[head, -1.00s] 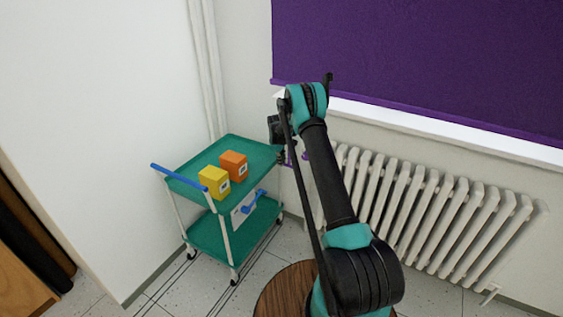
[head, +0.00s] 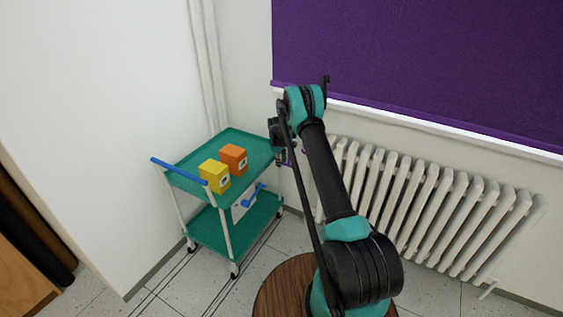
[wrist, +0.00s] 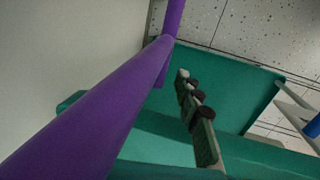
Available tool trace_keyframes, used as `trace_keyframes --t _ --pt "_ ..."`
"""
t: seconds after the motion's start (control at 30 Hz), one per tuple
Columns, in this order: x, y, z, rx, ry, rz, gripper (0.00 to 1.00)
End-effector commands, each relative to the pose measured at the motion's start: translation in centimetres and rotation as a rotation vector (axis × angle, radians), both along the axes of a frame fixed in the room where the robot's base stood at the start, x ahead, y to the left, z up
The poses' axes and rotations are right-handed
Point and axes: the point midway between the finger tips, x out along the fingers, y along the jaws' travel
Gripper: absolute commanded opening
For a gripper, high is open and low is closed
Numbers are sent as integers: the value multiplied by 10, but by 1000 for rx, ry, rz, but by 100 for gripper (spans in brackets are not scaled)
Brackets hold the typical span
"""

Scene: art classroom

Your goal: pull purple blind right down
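The purple blind (head: 420,65) hangs across the upper right of the head view, its lower edge just above the white sill. My gripper (head: 283,153) is below the blind's left end, mostly hidden by my arm. A small purple piece (head: 291,158) shows beside it. In the wrist view a thick purple bar (wrist: 95,120) runs from lower left to top centre, with a bend near its upper part. One dark finger of my gripper (wrist: 198,115) shows just right of the bar. The other finger is hidden, so I cannot tell whether the gripper is holding the bar.
A green trolley (head: 240,138) with a blue handle stands left of my gripper, bearing a yellow box (head: 213,177) and an orange box (head: 233,156). A white radiator (head: 430,205) stands under the sill (head: 400,117). A round wooden top (head: 280,285) is at the bottom.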

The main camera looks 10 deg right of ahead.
Motion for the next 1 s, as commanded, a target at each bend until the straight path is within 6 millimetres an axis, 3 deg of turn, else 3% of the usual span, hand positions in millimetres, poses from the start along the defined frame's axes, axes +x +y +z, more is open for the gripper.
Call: trace_keyframes --t 0.23,0.37,0.8,1.0 --pt "0 0 3 0 0 0 34" --pt "-2 2 14 -1 -1 1 34" --pt "-15 11 95 0 0 0 34" --pt "-18 13 114 0 0 0 34"
